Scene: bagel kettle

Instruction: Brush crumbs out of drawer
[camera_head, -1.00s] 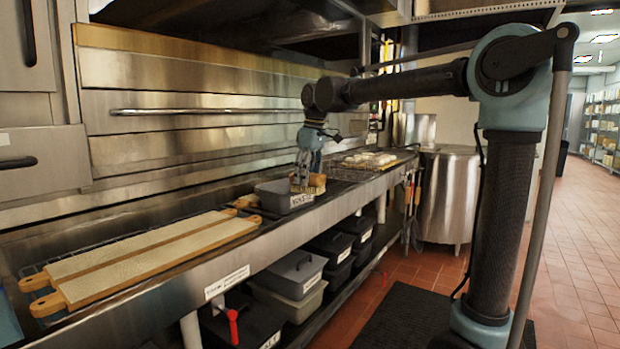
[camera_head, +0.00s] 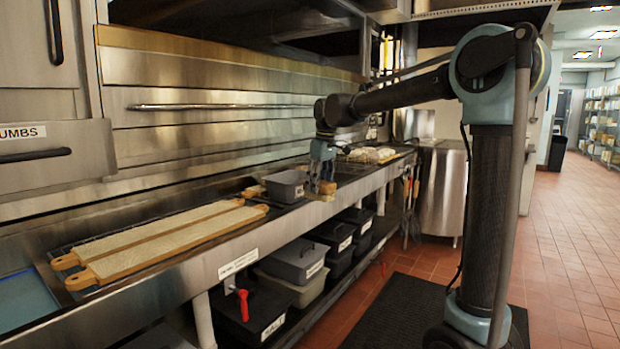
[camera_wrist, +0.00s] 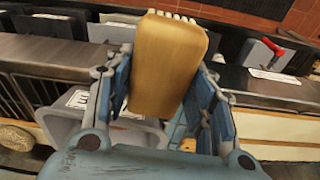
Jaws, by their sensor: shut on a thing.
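My gripper (camera_head: 320,181) is shut on a tan wooden brush (camera_wrist: 168,65), held between its two blue fingers. Pale bristles show at the brush's far end in the wrist view. In the head view the brush (camera_head: 327,188) is small and partly hidden by the fingers, near the counter's front edge. A steel drawer front (camera_head: 75,172) with a dark handle is at the far left. Its label is cut off by the frame and reads "UMBS". It looks shut, and its inside is not visible. My gripper is well to the right of it.
A grey bin (camera_head: 285,186) stands on the counter just left of my gripper. Two long boards (camera_head: 170,238) lie along the counter's left part. Lidded tubs (camera_head: 293,262) sit on the shelf below. Open tiled floor (camera_head: 560,250) lies to the right.

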